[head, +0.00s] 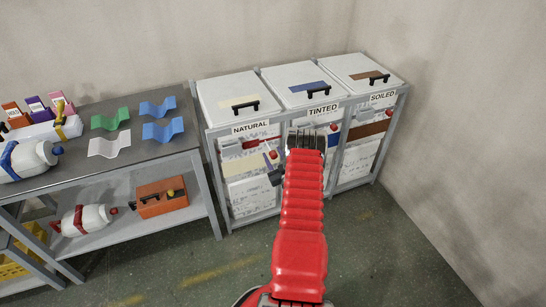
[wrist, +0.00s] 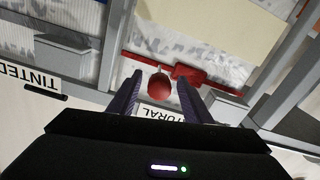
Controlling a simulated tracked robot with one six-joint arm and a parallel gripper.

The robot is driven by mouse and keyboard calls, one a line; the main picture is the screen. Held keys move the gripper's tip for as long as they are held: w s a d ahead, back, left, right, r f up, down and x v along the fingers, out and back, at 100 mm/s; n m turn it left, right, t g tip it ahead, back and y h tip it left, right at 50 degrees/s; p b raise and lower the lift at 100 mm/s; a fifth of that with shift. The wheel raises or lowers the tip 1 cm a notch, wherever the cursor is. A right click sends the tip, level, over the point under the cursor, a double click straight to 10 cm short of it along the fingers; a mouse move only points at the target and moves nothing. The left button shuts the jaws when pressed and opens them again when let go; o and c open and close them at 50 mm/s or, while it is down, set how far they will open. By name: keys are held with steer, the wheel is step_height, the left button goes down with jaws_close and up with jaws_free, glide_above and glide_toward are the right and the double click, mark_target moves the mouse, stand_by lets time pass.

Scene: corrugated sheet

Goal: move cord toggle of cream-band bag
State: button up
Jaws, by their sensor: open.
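The cream-band bag (head: 248,192) hangs in the left bin frame, under the NATURAL label. Its cream band (head: 246,165) also shows in the wrist view (wrist: 222,27). A red cord crosses the bag's top, carrying a small red block (wrist: 190,74), which looks like the toggle, and a round red ball (wrist: 159,86). The block also shows in the head view (head: 251,143). My gripper (wrist: 159,94) is open and empty. In the wrist view the ball appears between its fingertips and the block just beyond the right finger. I cannot tell the depth gap. My red arm partly covers the TINTED bin front.
The blue-band TINTED bin (head: 307,86) and brown-band SOILED bin (head: 362,72) stand to the right. Grey frame posts (wrist: 285,75) flank the bag. A workbench (head: 90,165) with coloured corrugated sheets and bottles stands left. The floor in front is mostly clear.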

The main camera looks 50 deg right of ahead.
steer(key=shift+c, duration=0.3)
jaws_close()
stand_by(0.3)
